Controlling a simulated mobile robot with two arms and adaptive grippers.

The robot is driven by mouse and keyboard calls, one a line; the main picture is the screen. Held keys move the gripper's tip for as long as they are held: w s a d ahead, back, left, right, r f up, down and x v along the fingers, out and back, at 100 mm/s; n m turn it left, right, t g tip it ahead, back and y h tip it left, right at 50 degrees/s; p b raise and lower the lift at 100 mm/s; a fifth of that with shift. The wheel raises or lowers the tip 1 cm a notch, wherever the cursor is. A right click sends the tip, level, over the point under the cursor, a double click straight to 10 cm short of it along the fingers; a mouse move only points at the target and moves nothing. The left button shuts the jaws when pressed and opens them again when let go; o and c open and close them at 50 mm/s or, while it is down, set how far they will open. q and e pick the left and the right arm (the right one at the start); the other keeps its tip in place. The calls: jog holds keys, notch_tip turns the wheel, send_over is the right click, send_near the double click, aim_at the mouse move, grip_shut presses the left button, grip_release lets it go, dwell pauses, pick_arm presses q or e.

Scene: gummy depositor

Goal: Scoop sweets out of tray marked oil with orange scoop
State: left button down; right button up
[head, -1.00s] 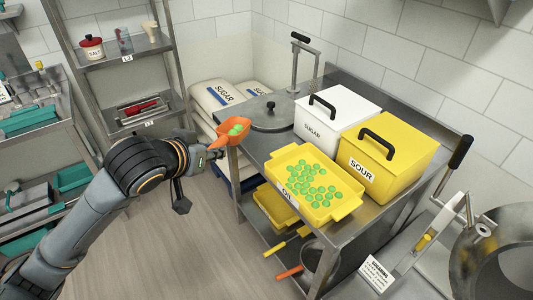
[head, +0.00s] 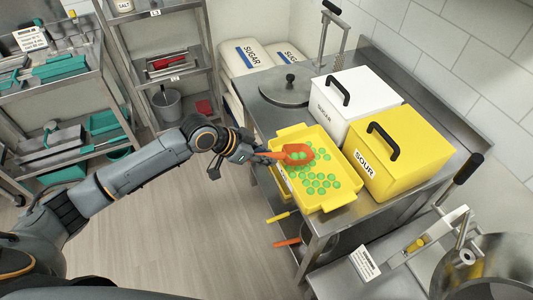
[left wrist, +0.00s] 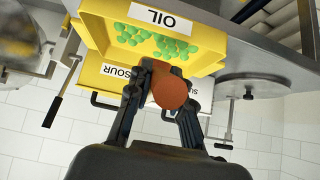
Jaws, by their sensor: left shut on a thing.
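The yellow tray (head: 343,183) lies on the steel table and holds several green sweets (head: 318,182). In the left wrist view the tray (left wrist: 222,48) shows its white OIL label (left wrist: 160,19). My left gripper (head: 258,156) is at the tray's left edge, shut on the handle of the orange scoop (head: 300,154). The scoop's bowl is over the far half of the tray, with a few green sweets in it. I cannot tell whether the bowl touches the sweets below. In the left wrist view the orange handle (left wrist: 170,90) sits between the fingers. My right gripper is not in view.
A yellow SOUR box (head: 385,160) and a white SUGAR box (head: 345,105) stand right behind the tray. A round steel lid (head: 287,88) is at the far left of the table. A lever machine (head: 410,245) stands at the right front. Shelves stand at left.

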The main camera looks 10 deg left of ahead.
aim_at(288, 161)
pick_arm(q)
notch_tip(288, 161, down, 7)
jog(key=b, duration=0.4)
jog(key=shift+r, duration=0.2)
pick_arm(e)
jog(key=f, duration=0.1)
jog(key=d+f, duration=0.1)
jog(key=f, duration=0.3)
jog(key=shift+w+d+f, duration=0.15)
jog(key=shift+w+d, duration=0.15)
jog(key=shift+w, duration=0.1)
pick_arm(q)
jog(key=shift+d, duration=0.15)
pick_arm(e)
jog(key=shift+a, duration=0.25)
pick_arm(q)
jog(key=shift+w+d+r+b, duration=0.1)
jog(key=shift+w+d, duration=0.6)
jog(key=shift+d, duration=0.25)
jog(key=shift+w+d+r+b, duration=0.1)
jog(key=shift+w+d, duration=0.65)
jog(key=shift+d, duration=0.2)
jog(key=shift+w+d+b, duration=0.1)
jog(key=shift+w+d, duration=0.6)
jog(key=shift+d, duration=0.25)
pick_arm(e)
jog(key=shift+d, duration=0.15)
